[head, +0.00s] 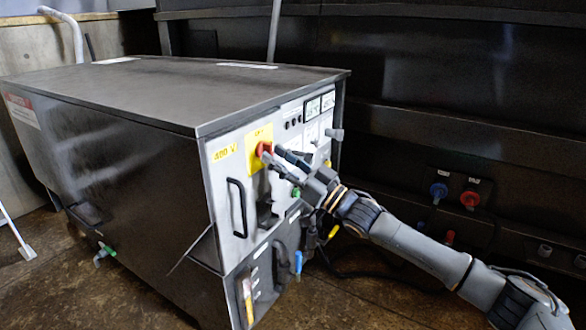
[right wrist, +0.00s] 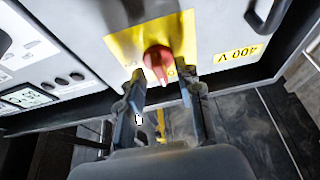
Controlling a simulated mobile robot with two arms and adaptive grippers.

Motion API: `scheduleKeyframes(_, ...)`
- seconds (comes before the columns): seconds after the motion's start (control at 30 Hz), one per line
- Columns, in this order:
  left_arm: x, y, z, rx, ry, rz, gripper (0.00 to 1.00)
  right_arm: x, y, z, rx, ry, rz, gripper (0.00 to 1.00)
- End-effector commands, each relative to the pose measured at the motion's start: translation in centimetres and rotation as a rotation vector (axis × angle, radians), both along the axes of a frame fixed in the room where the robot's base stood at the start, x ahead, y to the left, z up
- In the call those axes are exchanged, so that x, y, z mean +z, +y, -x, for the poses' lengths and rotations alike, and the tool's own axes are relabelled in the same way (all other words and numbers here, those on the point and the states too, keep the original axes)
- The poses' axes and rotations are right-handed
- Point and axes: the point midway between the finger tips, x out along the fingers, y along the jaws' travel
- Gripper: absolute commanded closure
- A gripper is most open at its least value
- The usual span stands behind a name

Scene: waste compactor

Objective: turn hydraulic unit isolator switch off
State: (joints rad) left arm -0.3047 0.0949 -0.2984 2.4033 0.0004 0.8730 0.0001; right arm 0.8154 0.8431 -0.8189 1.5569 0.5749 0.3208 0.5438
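The isolator switch is a red rotary knob (head: 263,149) on a yellow plate (head: 254,135), high on the grey front panel (head: 226,175) of the hydraulic unit. My right gripper (head: 279,160) is at the knob, coming in from the right. In the right wrist view the red knob (right wrist: 157,58) sits on its yellow plate (right wrist: 125,47), between and just beyond the fingertips. The right gripper (right wrist: 162,84) is open, one finger on each side of the knob, with gaps showing. I cannot tell whether either finger touches it. The plate's position marks are too small to read. My left gripper is out of view.
A black handle (head: 237,207) and a yellow "400 V" label (head: 225,152) are near the switch. A green button (head: 296,192) lies below my gripper. Meters (head: 313,108) are at upper right. Blue and red sockets (head: 438,191) are on the dark wall behind.

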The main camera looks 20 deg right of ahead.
Motion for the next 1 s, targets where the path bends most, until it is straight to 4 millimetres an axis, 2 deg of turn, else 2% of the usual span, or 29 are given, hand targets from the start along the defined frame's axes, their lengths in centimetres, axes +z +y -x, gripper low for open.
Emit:
scheduleKeyframes(0.5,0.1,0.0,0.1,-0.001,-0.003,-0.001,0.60,-3.9,-5.5,6.9,-0.001,0.005,0.005,0.65)
scheduleKeyframes(0.7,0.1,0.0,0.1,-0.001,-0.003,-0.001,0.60,-4.4,-6.5,8.1,-0.001,0.003,0.002,0.65)
scheduleKeyframes(1.0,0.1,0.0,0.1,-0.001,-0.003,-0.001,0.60,-4.5,-6.6,8.3,0.000,0.001,0.002,0.65)
